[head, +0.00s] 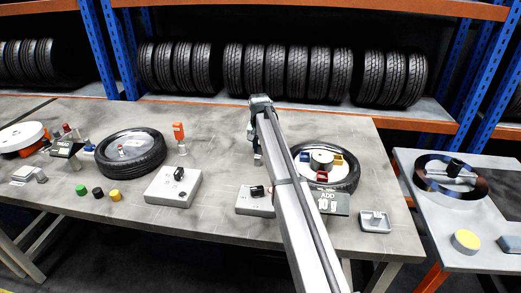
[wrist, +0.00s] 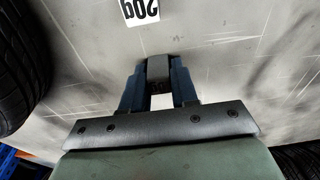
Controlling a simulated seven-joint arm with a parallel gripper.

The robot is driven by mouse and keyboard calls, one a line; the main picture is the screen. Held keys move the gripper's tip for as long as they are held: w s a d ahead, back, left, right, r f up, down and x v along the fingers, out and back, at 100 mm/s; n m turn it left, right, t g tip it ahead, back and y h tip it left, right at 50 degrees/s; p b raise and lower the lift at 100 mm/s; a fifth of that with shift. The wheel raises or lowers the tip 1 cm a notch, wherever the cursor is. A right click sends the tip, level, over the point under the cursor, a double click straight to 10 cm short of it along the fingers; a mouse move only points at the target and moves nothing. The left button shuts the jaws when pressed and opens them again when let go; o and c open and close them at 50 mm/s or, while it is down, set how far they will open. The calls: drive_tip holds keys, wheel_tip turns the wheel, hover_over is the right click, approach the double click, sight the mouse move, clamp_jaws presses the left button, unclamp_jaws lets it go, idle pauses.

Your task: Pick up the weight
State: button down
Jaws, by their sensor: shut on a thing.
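My gripper (wrist: 158,80) is shut on a small grey block, the weight (wrist: 157,66), which sits between its two dark blue fingers in the wrist view. Faint marks show on the weight's near face, too small to read surely. In the head view my gripper (head: 257,157) hangs over the middle of the grey table, left of the right-hand tyre. My arm hides much of it, and I cannot make out the weight there.
Another tyre (head: 131,155) lies at left. Tyres fill the rear rack.

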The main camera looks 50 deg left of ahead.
drive_tip(key=shift+r, duration=0.1)
wheel_tip(320, 180, up, 8)
drive_tip(key=shift+f, duration=0.15)
drive_tip(key=w+d+r+m, duration=0.1)
drive_tip(key=w+d+r, duration=0.5)
drive_tip(key=w+d, duration=0.3)
drive_tip(key=s+d+n, duration=0.1)
drive_tip(key=s+d, duration=0.1)
drive_tip(key=d, duration=0.6)
drive_tip(key=shift+s+d+r, duration=0.15)
drive_tip(key=shift+d+r, duration=0.1)
drive_tip(key=shift+d, duration=0.05)
drive_tip(key=shift+f, duration=0.15)
